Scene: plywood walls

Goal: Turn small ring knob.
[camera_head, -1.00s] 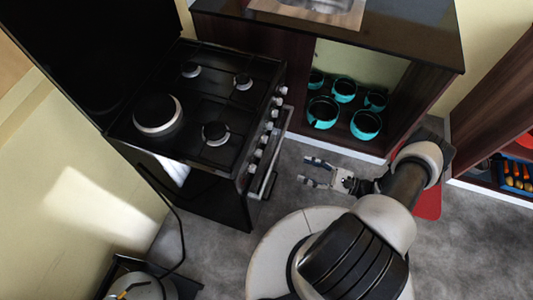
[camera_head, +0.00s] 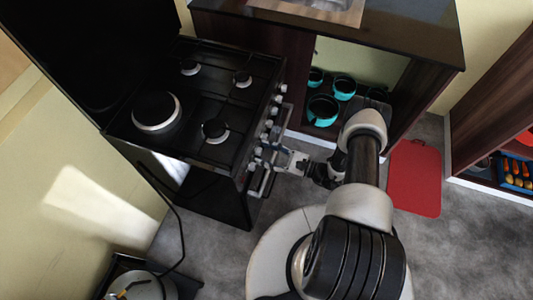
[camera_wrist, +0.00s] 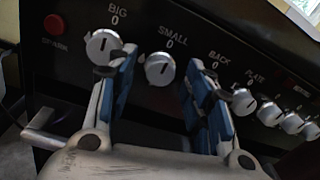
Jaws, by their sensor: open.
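The small ring knob (camera_wrist: 160,69) is a silver round knob under the printed word SMALL on the black stove front in the wrist view. Its dark pointer line stands roughly upright, near the 0 mark. My gripper (camera_wrist: 162,60) is open, with one blue-padded finger on each side of this knob. I cannot tell whether the fingers touch it. In the head view my gripper (camera_head: 266,155) is at the stove's knob row and hides part of it.
The BIG knob (camera_wrist: 103,46) is close to the left finger, and the BACK knob (camera_wrist: 240,101) is close to the right. A red SPARK button (camera_wrist: 54,24) is further left. The oven handle (camera_wrist: 42,131) sticks out below. A cabinet with teal pots (camera_head: 322,110) stands beside the stove.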

